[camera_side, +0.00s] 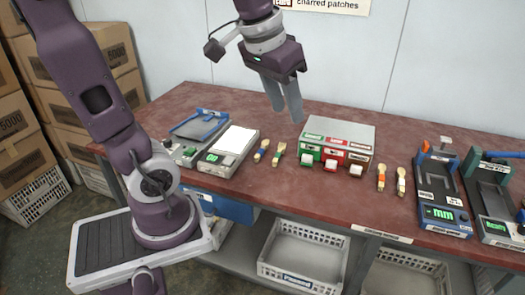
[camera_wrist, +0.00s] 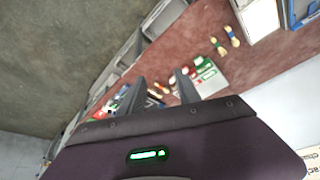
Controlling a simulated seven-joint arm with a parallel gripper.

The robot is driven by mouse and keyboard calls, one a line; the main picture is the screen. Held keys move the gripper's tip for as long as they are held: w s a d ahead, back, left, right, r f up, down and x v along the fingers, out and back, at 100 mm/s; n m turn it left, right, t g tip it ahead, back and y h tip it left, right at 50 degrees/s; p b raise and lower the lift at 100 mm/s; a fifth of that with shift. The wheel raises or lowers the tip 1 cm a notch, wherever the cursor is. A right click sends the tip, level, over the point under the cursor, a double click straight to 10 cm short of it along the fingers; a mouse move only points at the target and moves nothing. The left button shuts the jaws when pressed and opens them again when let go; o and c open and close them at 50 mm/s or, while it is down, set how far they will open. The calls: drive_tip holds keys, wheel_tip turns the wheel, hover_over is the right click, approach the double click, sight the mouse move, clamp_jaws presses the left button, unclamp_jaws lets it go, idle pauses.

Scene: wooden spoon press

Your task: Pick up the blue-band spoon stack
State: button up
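The blue-band spoon stack (camera_side: 261,151) lies on the red-brown table, just right of the scale with a white top. A green-band spoon stack (camera_side: 279,154) lies close to its right. In the wrist view the blue-band stack (camera_wrist: 231,35) shows small at the upper right, nearer the scale; its band is hard to make out there. The green-band stack (camera_wrist: 217,46) is beside it. My gripper (camera_side: 287,112) is high above the table's back part, fingers pointing down, apart from both stacks. In the wrist view its fingers (camera_wrist: 160,77) are spread with nothing held between them.
The white-topped scale (camera_side: 228,149) and a blue-clamp device (camera_side: 198,128) stand left. Two more spoon stacks (camera_side: 381,178) and blue and green devices (camera_side: 442,195) are farther right. Crates (camera_side: 303,251) sit below.

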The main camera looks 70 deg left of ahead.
drive_tip(key=w+a+f+n+g, duration=0.25)
drive_tip(key=w+a+f, duration=0.25)
drive_tip(key=w+a, duration=0.6)
drive_tip(key=n+g, duration=0.2)
drive_tip(key=n, duration=0.2)
hover_over(262, 148)
drive_tip(key=shift+h, duration=0.4)
wheel_tip(262, 148, down, 22)
drive_tip(key=shift+s+r, duration=0.1)
wheel_tip(262, 148, down, 7)
drive_tip(key=shift+r, duration=0.1)
drive_tip(key=shift+f, duration=0.45)
clamp_jaws()
